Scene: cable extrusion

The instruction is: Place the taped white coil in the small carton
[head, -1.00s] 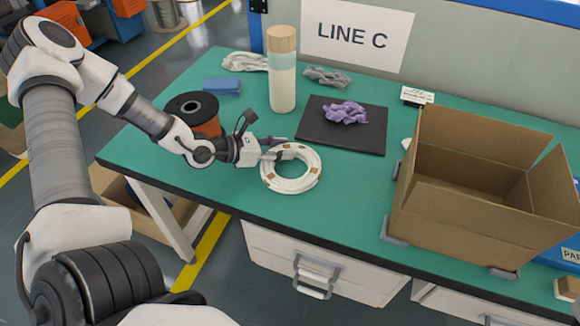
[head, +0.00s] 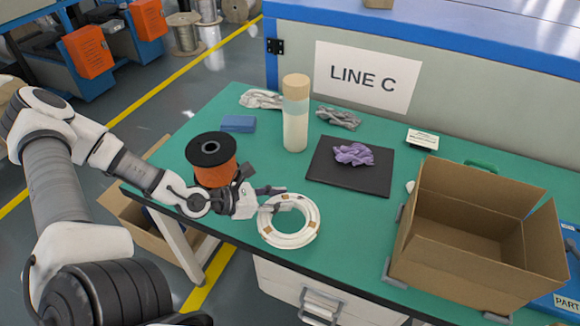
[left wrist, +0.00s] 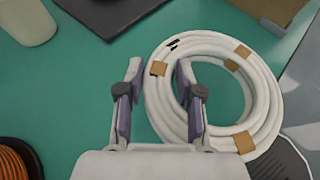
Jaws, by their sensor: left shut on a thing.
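The white coil (head: 312,222) has brown tape patches and lies flat at the front of the green table, left of the carton. It also shows in the left wrist view (left wrist: 262,95). My left gripper (head: 280,198) is shut on the left part of its ring, one finger in the hole and one outside, as the left wrist view shows. I cannot tell whether the coil touches the table. The brown carton (head: 440,268) stands open at the right, its flaps up; it looks empty. My right gripper is not in view.
An orange spool (head: 222,172) stands behind my left arm. Table between coil and carton is clear.

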